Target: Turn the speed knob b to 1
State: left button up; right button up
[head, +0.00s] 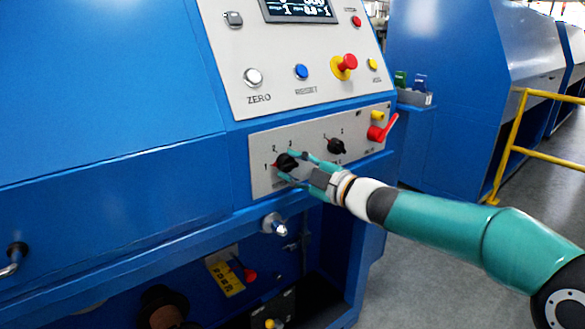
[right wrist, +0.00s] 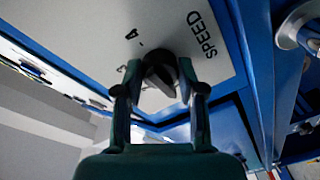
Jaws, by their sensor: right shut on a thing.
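A black speed knob (head: 287,162) sits at the left of the light lower panel, with the marks 1, 2 and 3 around it. A small red spot shows at its left side, near the 1. My right gripper (head: 291,166) is shut on this knob, one finger above it and one below. In the right wrist view the two fingers of the right gripper (right wrist: 159,80) lie on both sides of the black knob (right wrist: 160,68), beside the word SPEED. The fingers hide part of the knob and dial. My left gripper is not in view.
A second black knob (head: 336,146) is close by on the right, above my gripper. A red lever (head: 383,128) is farther right. A metal knob (head: 273,224) juts out below the panel. The upper panel holds a red emergency button (head: 344,66) and a display (head: 298,9).

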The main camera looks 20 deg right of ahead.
jog(key=shift+a+f, duration=0.1)
jog(key=shift+f, duration=0.25)
jog(key=o, duration=1.2)
jog(key=shift+c, duration=0.2)
jog(key=shift+r, duration=0.15)
jog(key=shift+r, duration=0.1)
jog(key=v, duration=1.2)
